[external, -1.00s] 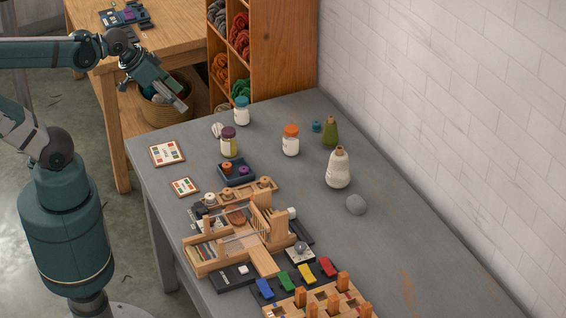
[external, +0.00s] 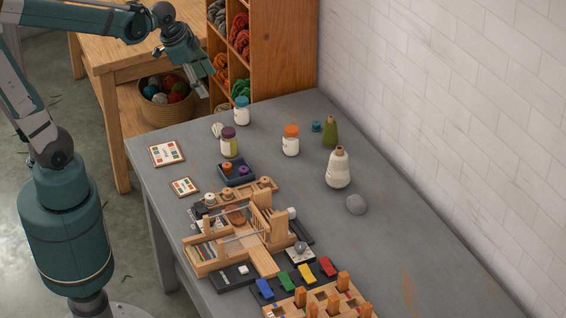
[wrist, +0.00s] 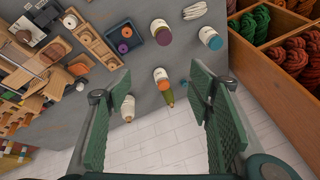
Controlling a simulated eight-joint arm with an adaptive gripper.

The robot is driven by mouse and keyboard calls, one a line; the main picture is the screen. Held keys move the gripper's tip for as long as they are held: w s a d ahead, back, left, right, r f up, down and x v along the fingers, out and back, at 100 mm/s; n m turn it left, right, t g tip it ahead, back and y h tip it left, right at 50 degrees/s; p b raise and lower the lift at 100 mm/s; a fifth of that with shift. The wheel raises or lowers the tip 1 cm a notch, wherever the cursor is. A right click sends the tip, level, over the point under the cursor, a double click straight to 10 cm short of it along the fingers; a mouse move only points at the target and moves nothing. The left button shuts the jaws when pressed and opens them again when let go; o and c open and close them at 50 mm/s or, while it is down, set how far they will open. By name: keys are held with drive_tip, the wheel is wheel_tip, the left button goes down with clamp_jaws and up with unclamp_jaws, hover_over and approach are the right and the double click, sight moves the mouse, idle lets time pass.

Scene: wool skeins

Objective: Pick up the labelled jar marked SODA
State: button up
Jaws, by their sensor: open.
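Three labelled jars stand upright on the grey table: one with a blue lid (external: 241,113), one with a purple lid (external: 229,145) and one with an orange lid (external: 291,143). Their lettering is too small to read, so I cannot tell which is marked SODA. The wrist view also shows the blue-lidded jar (wrist: 211,38), the purple-lidded jar (wrist: 159,33) and the orange-lidded jar (wrist: 161,76). My gripper (external: 205,84) is open and empty, up in the air left of and above the blue-lidded jar. Its spread fingers (wrist: 160,90) touch no jar.
A dark tray (external: 250,177) and wooden loom parts lie in front. A wool shelf (external: 270,50) rises behind. The table's right side is mostly clear.

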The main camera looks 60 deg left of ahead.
drive_tip(key=w+a+f+m+g, duration=0.2)
drive_tip(key=w+a+f+m, duration=0.45)
drive_tip(key=w+a, duration=0.4)
drive_tip(key=m+g, duration=0.3)
drive_tip(key=m, duration=0.2)
approach(241, 99)
drive_tip(key=shift+h, duration=0.3)
drive_tip(key=f, duration=0.7)
drive_tip(key=shift+s+f+p, duration=0.25)
drive_tip(key=shift+f+p, duration=0.05)
drive_tip(key=shift+p, duration=0.05)
drive_tip(key=shift+w+a+f, duration=0.15)
drive_tip(key=shift+a+f, duration=0.25)
drive_tip(key=shift+f, duration=0.25)
drive_tip(key=shift+f, duration=1.25)
drive_tip(key=shift+d+f+b, duration=0.15)
drive_tip(key=shift+f+b, duration=0.2)
drive_tip(key=shift+f, duration=0.95)
drive_tip(key=shift+d+f+b, duration=0.15)
drive_tip(key=shift+f+b, duration=0.2)
drive_tip(key=shift+f, duration=1)
